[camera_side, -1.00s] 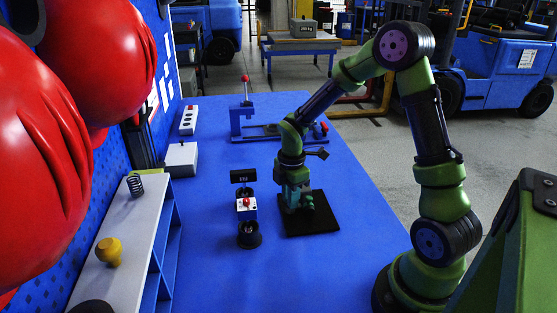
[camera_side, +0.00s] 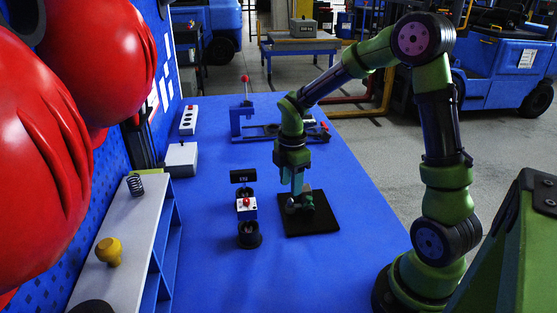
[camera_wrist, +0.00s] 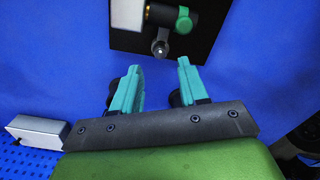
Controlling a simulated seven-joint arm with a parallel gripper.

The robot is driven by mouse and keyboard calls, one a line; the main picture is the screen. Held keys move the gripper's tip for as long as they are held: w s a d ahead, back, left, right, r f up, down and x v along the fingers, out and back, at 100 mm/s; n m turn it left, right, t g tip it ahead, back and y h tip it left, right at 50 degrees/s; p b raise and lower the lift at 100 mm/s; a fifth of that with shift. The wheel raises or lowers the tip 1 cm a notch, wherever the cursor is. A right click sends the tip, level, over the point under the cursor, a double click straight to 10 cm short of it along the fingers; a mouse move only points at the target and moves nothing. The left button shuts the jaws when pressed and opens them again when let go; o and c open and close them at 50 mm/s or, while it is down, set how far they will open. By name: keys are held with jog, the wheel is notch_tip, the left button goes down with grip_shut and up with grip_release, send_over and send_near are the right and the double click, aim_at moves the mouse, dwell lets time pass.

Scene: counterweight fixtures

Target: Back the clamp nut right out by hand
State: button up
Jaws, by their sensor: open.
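The fixture on the black base plate (camera_side: 318,222) has a pale block, a dark cylinder and a green round part (camera_wrist: 184,22), which looks like the clamp nut. A small grey rounded end (camera_wrist: 160,48) sticks out below the cylinder. In the side view the green part (camera_side: 307,202) is small and hard to make out. My gripper (camera_side: 297,190) points down just above the fixture. In the wrist view my gripper (camera_wrist: 158,64) has its two teal fingers apart with only blue table between them. The fixture lies beyond the fingertips, apart from them in that view.
A black stand with a display (camera_side: 243,176) and a red-buttoned box stands left of the plate. A blue lever fixture (camera_side: 243,118) is behind. A shelf (camera_side: 125,235) with a yellow knob (camera_side: 108,251) and spring runs along the left. The front of the table is clear.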

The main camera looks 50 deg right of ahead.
aim_at(290, 199)
notch_tip(290, 199, up, 12)
jog(key=shift+f, duration=0.15)
dwell(0.3)
jog(key=s+a+r+m+t+y, duration=0.1)
jog(key=s+a+r+m+t, duration=0.1)
jog(key=s+a+m, duration=0.4)
jog(key=s+a+r+m+t+y, duration=0.1)
jog(key=s+a+m+t, duration=0.4)
jog(key=m, duration=0.6)
jog(key=shift+s+a+r, duration=0.55)
jog(key=shift+s+a, duration=0.05)
jog(key=shift+s, duration=0.4)
